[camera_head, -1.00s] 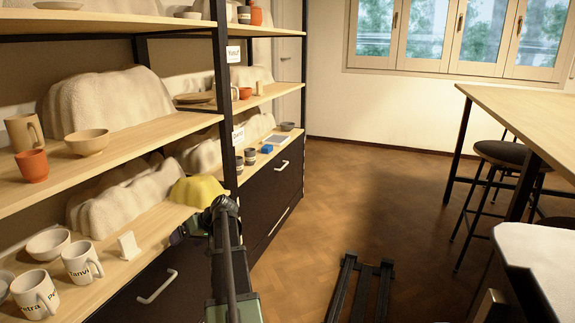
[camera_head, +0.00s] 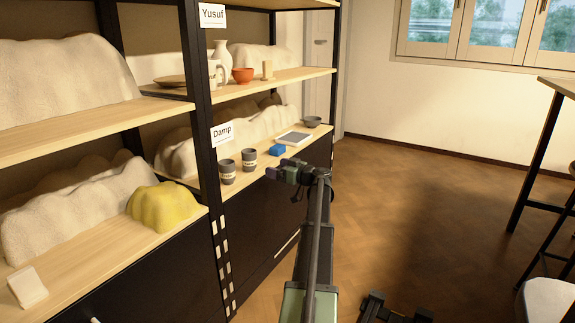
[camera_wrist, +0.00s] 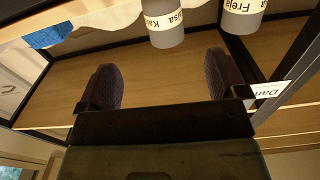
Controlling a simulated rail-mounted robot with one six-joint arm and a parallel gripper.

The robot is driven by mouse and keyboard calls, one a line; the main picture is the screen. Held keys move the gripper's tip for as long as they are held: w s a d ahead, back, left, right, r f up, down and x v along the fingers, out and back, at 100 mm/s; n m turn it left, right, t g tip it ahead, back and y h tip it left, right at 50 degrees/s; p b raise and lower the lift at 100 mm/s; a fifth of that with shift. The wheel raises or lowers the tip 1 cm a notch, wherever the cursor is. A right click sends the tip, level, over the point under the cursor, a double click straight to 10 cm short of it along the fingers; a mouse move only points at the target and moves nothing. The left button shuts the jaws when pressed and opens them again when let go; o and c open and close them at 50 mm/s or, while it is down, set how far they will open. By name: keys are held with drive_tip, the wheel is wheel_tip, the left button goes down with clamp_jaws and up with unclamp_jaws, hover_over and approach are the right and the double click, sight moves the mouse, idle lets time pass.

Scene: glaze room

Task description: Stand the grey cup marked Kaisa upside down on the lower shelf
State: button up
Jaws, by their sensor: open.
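The grey cup marked Kaisa (camera_head: 249,158) stands on the wooden lower shelf (camera_head: 128,240), in the right-hand bay labelled Damp. In the wrist view the Kaisa cup (camera_wrist: 166,30) is cut off by the top edge.
A blue block (camera_head: 277,149), a pale tray (camera_head: 294,139) and a grey bowl (camera_head: 312,121) are right of the cups. The Damp sign (camera_head: 222,133) hangs on the black post (camera_head: 200,100). A yellow lump (camera_head: 162,206) and white card (camera_head: 27,287) occupy the left bay.

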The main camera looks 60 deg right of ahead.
sight(255, 156)
drive_tip(key=w, duration=1.2)
drive_tip(key=shift+w+a, duration=0.15)
drive_tip(key=shift+w, duration=0.15)
drive_tip(key=c, duration=1)
drive_tip(key=shift+o, duration=0.2)
drive_tip(key=shift+r+p, duration=1.3)
drive_tip(key=shift+p, duration=0.05)
drive_tip(key=s, duration=1.4)
drive_tip(key=shift+a+f, duration=0.1)
